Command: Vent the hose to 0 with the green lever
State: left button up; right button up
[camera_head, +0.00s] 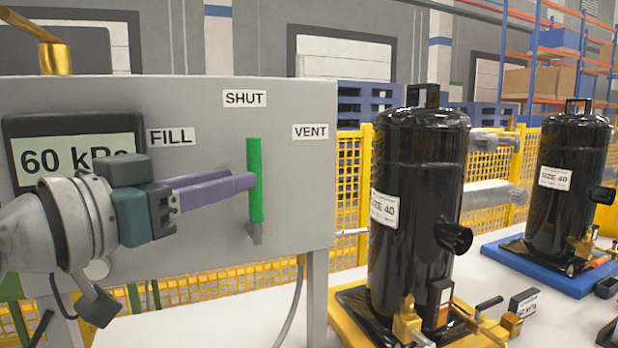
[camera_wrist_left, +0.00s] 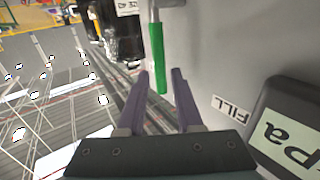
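The green lever (camera_head: 255,180) stands upright on the grey panel, its free end pointing up toward the SHUT label (camera_head: 244,98). The VENT label (camera_head: 310,132) is to its right and the FILL label (camera_head: 171,137) to its left. The gauge display (camera_head: 75,158) reads 60 kPa. My left gripper (camera_head: 250,182) reaches in from the left with its purple fingertips at the lever. In the left wrist view the fingers (camera_wrist_left: 160,73) are open, with the lever's green end (camera_wrist_left: 158,60) between the tips and a gap on each side. My right gripper is out of view.
A black tank (camera_head: 415,190) labelled SIZE 40 stands on a yellow base right of the grey panel (camera_head: 200,100). A second black tank (camera_head: 570,165) stands on a blue base farther right. Yellow mesh fencing (camera_head: 348,175) runs behind. The panel right of the lever is clear.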

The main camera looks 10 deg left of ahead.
aim_at(257, 232)
pick_arm(q)
jog(key=x, duration=0.5)
jog(key=shift+w+d, duration=0.1)
grip_shut()
dwell(1.3)
